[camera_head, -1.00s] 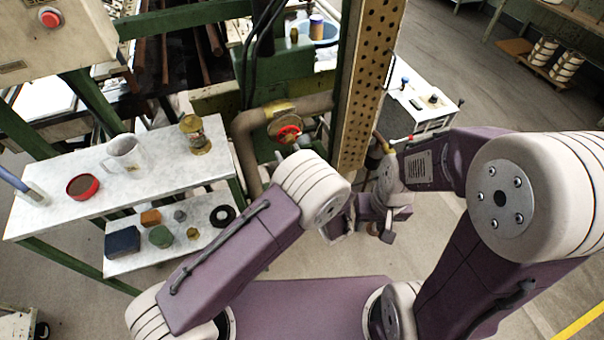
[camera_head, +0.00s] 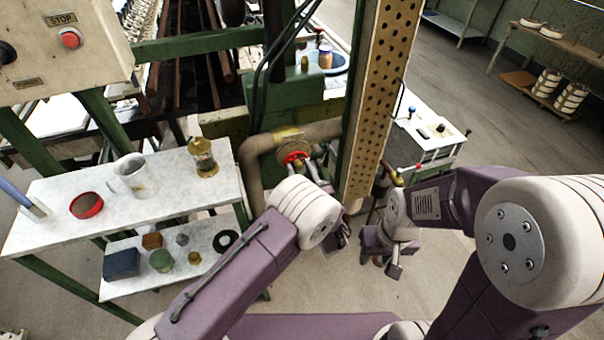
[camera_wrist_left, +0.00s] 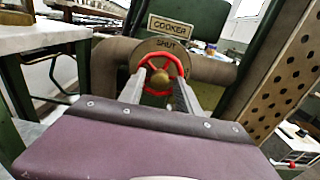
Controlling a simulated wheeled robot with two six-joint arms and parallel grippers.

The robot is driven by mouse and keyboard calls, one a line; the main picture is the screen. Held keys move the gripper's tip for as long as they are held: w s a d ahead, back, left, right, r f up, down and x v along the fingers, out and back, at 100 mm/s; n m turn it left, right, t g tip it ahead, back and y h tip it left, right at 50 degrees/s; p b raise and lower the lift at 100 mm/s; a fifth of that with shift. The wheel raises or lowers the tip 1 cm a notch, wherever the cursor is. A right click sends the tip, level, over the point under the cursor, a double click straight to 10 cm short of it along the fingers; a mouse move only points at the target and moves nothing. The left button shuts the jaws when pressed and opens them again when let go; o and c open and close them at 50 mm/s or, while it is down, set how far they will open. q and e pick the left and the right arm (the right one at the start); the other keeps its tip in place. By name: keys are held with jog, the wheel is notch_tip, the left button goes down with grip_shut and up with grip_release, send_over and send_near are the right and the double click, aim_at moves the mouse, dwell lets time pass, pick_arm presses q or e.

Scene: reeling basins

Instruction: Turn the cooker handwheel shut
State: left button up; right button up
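The cooker handwheel (camera_wrist_left: 160,80) is a red rim with a brass hub on a round plate marked SHUT, under a COOKER sign (camera_wrist_left: 171,27) in the left wrist view. In the head view the handwheel (camera_head: 292,157) sits on the pipe, partly hidden by my left gripper. My left gripper (camera_wrist_left: 158,92) is open, its two grey fingers apart on either side of the hub at the rim. I cannot tell if they touch it. It also shows in the head view (camera_head: 301,168). My right gripper (camera_head: 385,258) hangs right of the column, clear of the wheel; its finger opening is unclear.
A perforated column (camera_head: 373,95) stands just right of the handwheel. A thick pipe (camera_head: 250,160) bends beside it. At left, a marble-topped table (camera_head: 165,193) holds a mug, a red bowl and a brass lantern-like item. A white cart (camera_head: 430,145) stands behind the right arm.

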pick_arm(q)
grip_shut()
jog(key=shift+r+m+p, duration=0.15)
jog(key=shift+m+p, duration=0.25)
jog(key=shift+m, duration=0.1)
jog(key=shift+m+p, duration=0.45)
jog(key=shift+m, duration=0.35)
jog(key=m+p, duration=0.1)
jog(key=m, duration=0.2)
jog(key=m+p, duration=0.1)
jog(key=m, duration=0.2)
jog(key=m+p, duration=0.1)
jog(key=m, duration=0.3)
jog(key=shift+m, duration=0.3)
jog(key=m+p, duration=0.1)
jog(key=m, duration=0.2)
jog(key=m+p, duration=0.1)
jog(key=m, duration=0.7)
jog(key=shift+m+p, duration=0.3)
jog(key=shift+m, duration=0.1)
jog(key=m, duration=0.3)
jog(key=shift+f+m, duration=0.2)
jog(key=shift+m, duration=0.2)
